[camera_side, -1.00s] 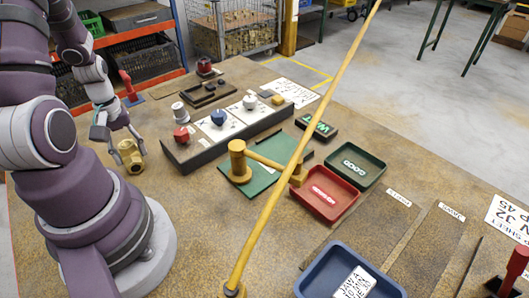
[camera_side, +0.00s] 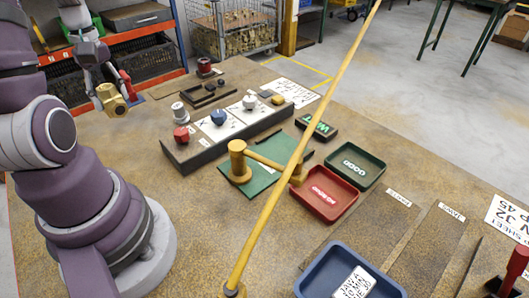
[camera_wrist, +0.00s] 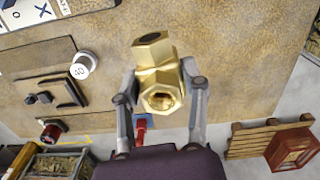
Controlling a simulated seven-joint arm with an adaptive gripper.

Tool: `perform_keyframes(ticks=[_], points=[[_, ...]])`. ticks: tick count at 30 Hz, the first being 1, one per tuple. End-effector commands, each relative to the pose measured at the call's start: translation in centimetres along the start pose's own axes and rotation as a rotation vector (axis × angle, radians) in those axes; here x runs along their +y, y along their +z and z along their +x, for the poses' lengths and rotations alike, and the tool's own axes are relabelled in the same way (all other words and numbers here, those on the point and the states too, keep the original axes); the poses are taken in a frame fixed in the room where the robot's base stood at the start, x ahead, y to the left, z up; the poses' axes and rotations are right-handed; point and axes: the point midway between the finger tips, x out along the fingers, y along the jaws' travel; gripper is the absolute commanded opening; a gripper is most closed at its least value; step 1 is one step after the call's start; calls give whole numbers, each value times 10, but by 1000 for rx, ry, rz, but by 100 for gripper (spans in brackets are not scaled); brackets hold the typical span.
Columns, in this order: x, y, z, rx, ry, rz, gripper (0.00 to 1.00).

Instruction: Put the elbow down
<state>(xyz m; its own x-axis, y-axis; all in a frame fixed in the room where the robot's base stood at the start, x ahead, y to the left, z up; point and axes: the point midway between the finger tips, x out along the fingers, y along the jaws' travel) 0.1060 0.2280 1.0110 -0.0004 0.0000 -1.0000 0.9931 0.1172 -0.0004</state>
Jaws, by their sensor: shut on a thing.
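The elbow (camera_side: 110,99) is a brass pipe fitting with hex ends. My gripper (camera_side: 107,86) is shut on it and holds it raised above the back left of the bench (camera_side: 130,215), near the shelf. In the wrist view the elbow (camera_wrist: 158,75) sits between the two fingers of my gripper (camera_wrist: 160,88). One open threaded end faces the camera and the other end points up in the picture. Nothing is seen touching the elbow from below.
A control box with knobs (camera_side: 225,122) stands right of the elbow. A red tray (camera_side: 322,200), a green tray (camera_side: 368,162) and a blue tray (camera_side: 320,278) lie to the right. A yellow pole (camera_side: 300,150) crosses the side view.

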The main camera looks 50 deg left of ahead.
Motion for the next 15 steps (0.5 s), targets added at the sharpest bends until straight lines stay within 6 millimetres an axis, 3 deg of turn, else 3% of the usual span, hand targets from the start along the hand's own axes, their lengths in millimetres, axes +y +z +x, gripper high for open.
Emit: perform_keyframes(ticks=[6, 15], points=[[35, -54, 0, -5, 0, -450, 2], [70, -95, 17, -3, -2, -1118, 2]])
